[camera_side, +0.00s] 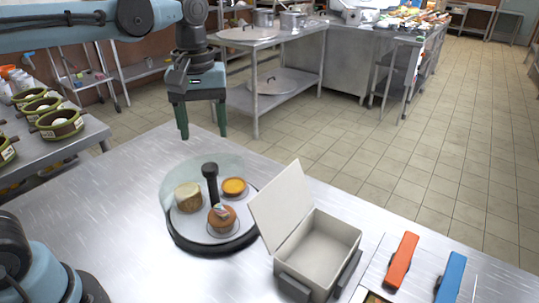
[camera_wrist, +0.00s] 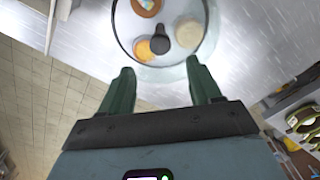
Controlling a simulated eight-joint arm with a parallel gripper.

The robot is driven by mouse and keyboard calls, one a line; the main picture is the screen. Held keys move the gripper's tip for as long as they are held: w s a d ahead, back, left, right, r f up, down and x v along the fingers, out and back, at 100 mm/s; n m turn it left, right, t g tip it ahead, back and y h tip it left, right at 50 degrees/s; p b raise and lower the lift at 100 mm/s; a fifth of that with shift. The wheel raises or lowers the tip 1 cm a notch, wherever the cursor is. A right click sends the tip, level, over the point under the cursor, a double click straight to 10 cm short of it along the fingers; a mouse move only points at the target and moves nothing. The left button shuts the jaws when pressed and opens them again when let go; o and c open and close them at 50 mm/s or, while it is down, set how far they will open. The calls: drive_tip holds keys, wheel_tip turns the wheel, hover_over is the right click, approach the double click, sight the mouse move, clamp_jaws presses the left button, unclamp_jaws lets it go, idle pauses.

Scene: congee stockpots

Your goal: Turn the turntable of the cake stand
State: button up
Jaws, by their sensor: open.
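The cake stand (camera_side: 215,238) is a round turntable with a black base and a pale top, on the steel table. Its black central knob (camera_side: 210,170) stands upright, and a clear curved cover (camera_side: 178,172) shows along its back left. Several cakes sit on it: a pale one (camera_side: 188,196), a yellow-topped one (camera_side: 234,187) and an orange-brown one (camera_side: 222,217). My gripper (camera_side: 203,135) is open and empty, above and behind the stand, touching nothing. In the wrist view the stand (camera_wrist: 202,52) and knob (camera_wrist: 159,38) lie beyond my two green fingers (camera_wrist: 157,85).
An open light-grey box (camera_side: 318,250) with a raised lid stands right of the stand. An orange-handled item (camera_side: 401,260) and a blue-handled item (camera_side: 451,278) lie further right. Bowls (camera_side: 58,123) stand on a left side table.

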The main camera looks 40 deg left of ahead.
sight(210, 167)
wheel_tip(210, 167, down, 8)
drive_tip(key=shift+f, duration=0.25)
idle(0.4)
clamp_jaws()
